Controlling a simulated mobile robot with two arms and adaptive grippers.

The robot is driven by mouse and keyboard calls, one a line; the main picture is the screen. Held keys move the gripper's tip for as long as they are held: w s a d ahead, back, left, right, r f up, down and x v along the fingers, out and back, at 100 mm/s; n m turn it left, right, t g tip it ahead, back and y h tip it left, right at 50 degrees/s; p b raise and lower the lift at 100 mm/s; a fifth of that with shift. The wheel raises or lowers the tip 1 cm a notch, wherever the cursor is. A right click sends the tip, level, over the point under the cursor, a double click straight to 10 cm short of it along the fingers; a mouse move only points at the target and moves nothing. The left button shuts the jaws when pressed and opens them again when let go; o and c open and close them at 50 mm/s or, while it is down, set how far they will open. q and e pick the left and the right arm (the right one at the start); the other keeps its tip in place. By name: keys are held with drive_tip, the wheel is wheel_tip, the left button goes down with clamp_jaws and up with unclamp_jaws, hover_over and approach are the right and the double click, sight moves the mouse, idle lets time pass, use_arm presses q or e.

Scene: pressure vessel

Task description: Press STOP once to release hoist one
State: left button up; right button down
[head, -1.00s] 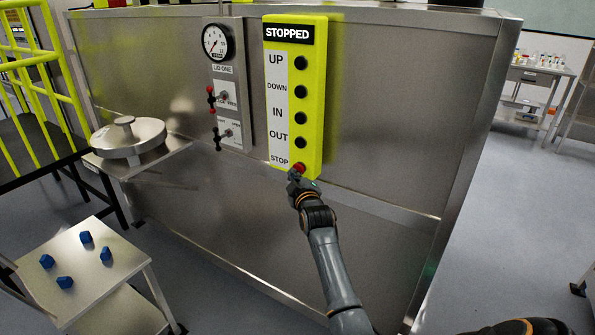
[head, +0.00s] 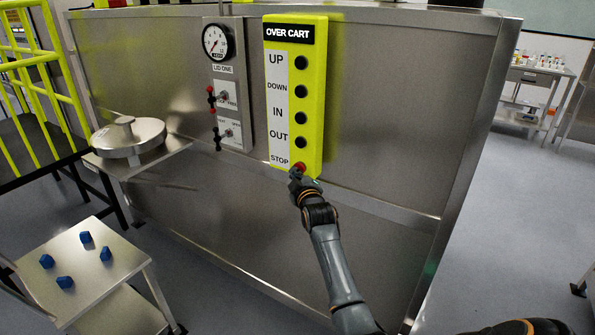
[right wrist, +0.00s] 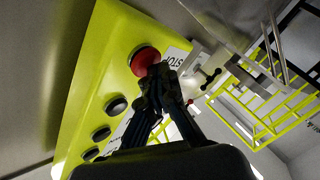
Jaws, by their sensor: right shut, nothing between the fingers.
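The yellow-green button panel (head: 314,96) is on the steel wall, with a column of black buttons labelled UP, DOWN, IN and OUT. Its display (head: 289,33) reads OVER CART. The red STOP button (head: 300,167) is at the bottom of the panel, partly hidden by my right gripper (head: 296,178). In the right wrist view the red button (right wrist: 144,60) is right at the closed fingertips (right wrist: 156,72) of that gripper. The tips look to be touching it or very close; I cannot tell whether it is pressed in. My left gripper is not in view.
Left of the panel is a gauge plate with a dial (head: 215,42) and small levers labelled LID ONE. A round steel lid (head: 130,140) rests on a shelf. A small cart (head: 84,270) holds several blue pieces. Floor at right is open.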

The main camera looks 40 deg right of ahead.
idle(0.4)
drive_tip(key=shift+s+a+p, duration=0.4)
drive_tip(key=shift+a+p, duration=0.2)
drive_tip(key=shift+a, duration=0.15)
drive_tip(key=a+p, duration=0.1)
drive_tip(key=s+a, duration=0.1)
drive_tip(key=a, duration=0.1)
drive_tip(key=s+a+p, duration=0.1)
drive_tip(key=shift+a+p, duration=0.3)
drive_tip(key=shift+w, duration=0.1)
idle(0.5)
